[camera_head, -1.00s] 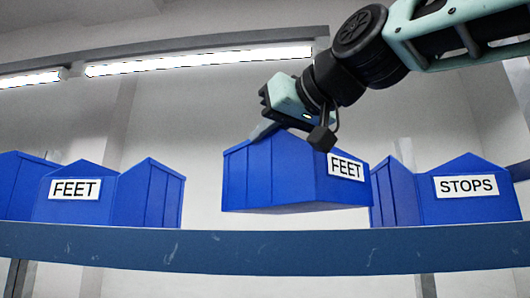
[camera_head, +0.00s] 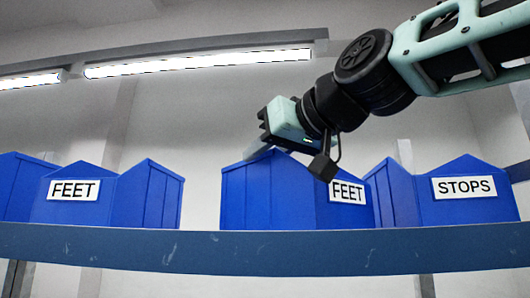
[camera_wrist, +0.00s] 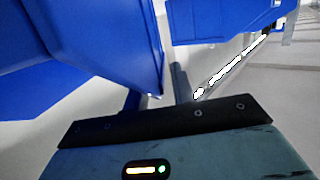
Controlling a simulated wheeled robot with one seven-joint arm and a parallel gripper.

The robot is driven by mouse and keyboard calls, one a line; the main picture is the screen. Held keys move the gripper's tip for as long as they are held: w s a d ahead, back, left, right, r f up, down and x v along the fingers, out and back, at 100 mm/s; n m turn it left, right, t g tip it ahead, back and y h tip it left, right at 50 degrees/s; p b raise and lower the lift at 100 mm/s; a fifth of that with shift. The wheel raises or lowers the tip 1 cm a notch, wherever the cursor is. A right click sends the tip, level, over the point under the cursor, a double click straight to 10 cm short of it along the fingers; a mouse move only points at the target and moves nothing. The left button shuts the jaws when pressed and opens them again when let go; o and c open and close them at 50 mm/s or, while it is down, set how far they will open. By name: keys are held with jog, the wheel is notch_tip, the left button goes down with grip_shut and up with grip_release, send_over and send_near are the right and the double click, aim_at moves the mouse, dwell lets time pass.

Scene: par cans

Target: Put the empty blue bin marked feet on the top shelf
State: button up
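The blue bin marked FEET (camera_head: 246,197) is upright at the shelf, between the other bins. Its lower edge meets the top line of the shelf's front beam (camera_head: 270,250) in the head view, and its underside is hidden. My gripper (camera_head: 262,152) is at the bin's top rim, apparently shut on its wall; the fingertips are partly hidden. Its inside cannot be seen from this low angle. In the wrist view, blue bin walls (camera_wrist: 100,45) fill the upper left, and the fingers do not show.
Another blue FEET bin (camera_head: 50,208) stands at left, with a gap before the middle bin. A blue STOPS bin (camera_head: 440,208) stands close at right, its side overlapping the middle bin's edge in view. A lit strip light (camera_head: 200,62) runs above.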

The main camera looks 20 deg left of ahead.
jog(key=shift+r, duration=0.15)
jog(key=b+v, duration=0.4)
jog(key=v, duration=0.8)
dwell(0.3)
